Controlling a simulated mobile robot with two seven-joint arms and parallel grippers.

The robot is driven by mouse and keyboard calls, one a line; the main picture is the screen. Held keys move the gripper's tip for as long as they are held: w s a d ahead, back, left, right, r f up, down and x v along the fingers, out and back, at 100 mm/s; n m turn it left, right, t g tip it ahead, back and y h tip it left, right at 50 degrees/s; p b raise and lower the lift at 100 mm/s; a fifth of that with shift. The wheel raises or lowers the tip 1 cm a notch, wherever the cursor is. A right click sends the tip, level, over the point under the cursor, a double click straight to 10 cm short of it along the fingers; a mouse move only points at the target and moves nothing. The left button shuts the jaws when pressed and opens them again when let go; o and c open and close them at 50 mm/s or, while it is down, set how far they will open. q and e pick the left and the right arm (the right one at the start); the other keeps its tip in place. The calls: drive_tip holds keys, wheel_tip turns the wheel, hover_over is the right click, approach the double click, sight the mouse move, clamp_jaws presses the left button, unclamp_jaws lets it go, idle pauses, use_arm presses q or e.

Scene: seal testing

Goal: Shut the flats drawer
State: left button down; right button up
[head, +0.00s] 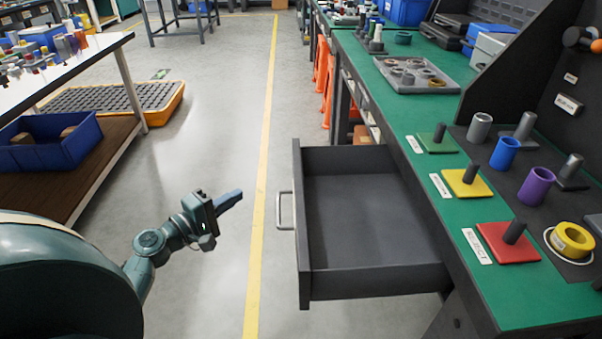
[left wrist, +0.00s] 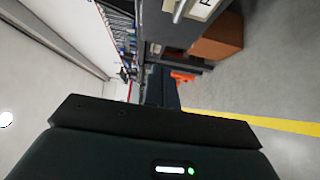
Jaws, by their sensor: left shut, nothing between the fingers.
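The flats drawer (head: 370,268) is a dark grey, empty drawer. It stands pulled far out from under the green-topped bench in the head view. Its metal handle (head: 285,210) is on the front panel, facing left. My left gripper (head: 236,197) is to the left of the handle, apart from it, with its fingers together and empty, pointing right. In the left wrist view the gripper's shut fingers (left wrist: 161,88) point toward the bench side. A metal handle bar and part of a label show at the top of that view. My right gripper is not in view.
The green bench (head: 400,130) on the right holds peg plates, coloured cylinders and a grey tray (head: 418,75). A table with a blue bin (head: 50,142) stands at the left. The floor with the yellow line (head: 262,150) is clear between them.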

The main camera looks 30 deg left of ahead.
use_arm(q)
drive_tip(key=d+x, duration=0.2)
drive_tip(key=x, duration=1.1)
drive_tip(key=shift+s+d+r+p, duration=0.2)
drive_tip(key=shift+s+r+p, duration=0.1)
drive_tip(key=shift+p, duration=0.1)
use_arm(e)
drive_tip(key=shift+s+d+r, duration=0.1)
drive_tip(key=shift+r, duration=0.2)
